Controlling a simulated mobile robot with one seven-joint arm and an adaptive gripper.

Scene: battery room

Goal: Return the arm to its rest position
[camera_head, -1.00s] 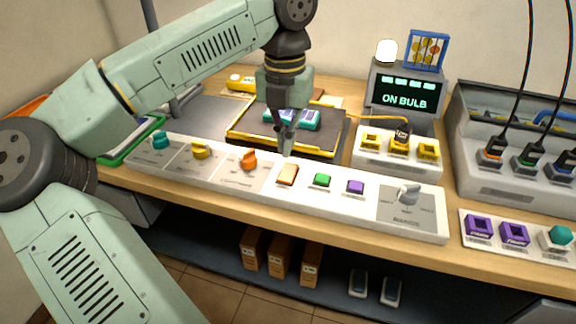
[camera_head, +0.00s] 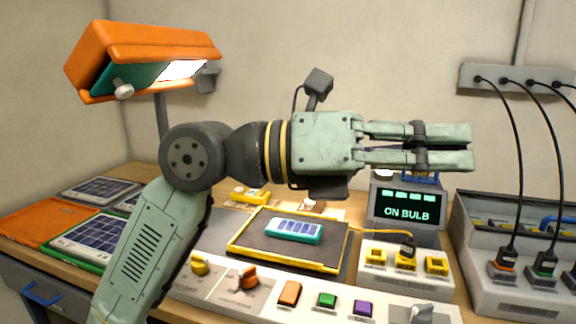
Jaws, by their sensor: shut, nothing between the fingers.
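My gripper (camera_head: 468,147) is raised above the bench and points to the right, with its fingers level. The fingers are shut with nothing held between them. My arm bends up from the lower left, and the wrist lies level across the middle of the view. The gripper is well clear of the bench top and hangs in front of the wall.
A black tray with a yellow rim (camera_head: 237,252) holds a teal battery pack (camera_head: 293,230). A white control strip (camera_head: 385,308) has knobs and coloured buttons. An orange lamp (camera_head: 150,45) hangs upper left. Solar panels (camera_head: 88,233) lie left. A cabled box (camera_head: 510,283) stands right.

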